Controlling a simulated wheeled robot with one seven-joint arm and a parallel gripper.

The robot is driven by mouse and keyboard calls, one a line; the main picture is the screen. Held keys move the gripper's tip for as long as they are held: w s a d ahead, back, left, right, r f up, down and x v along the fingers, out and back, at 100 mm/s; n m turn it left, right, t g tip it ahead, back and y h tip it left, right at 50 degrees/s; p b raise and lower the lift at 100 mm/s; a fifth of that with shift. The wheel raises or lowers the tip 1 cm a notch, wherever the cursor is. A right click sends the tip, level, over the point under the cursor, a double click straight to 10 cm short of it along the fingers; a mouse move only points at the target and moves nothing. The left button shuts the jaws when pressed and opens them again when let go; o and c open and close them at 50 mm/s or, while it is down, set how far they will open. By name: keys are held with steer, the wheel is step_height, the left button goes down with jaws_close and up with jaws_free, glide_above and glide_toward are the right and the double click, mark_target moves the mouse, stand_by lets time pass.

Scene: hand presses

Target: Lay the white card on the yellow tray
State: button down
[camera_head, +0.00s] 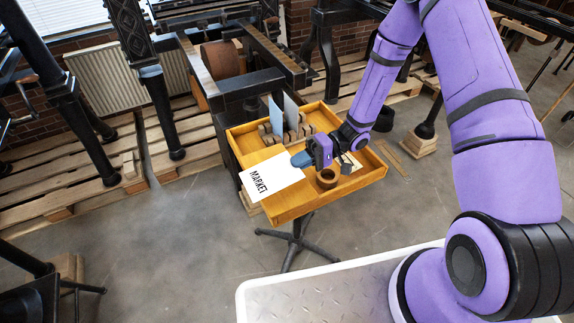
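The white card (272,178), printed "MARKET", is flat-looking and covers part of the left side of the yellow tray (316,203). Its left end sticks out past the tray's left wall. My gripper (300,159) is over the tray, and its blue fingertips overlap the card's right edge. The fingers look closed on that edge. I cannot tell from this one view how high the card is above the tray floor.
In the tray stand a wooden rack (303,133) with upright blue-grey cards (292,111), a brown ring-shaped roll (326,179) and small pale pieces (349,164). A black press (250,83) stands behind. Open floor (180,245) lies at front left.

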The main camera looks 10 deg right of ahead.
mark_target(298, 185)
steer(key=shift+f, duration=3.8)
steer(key=c, duration=1.2)
jaws_free()
steer(key=shift+o, duration=0.2)
steer(key=shift+f, duration=0.25)
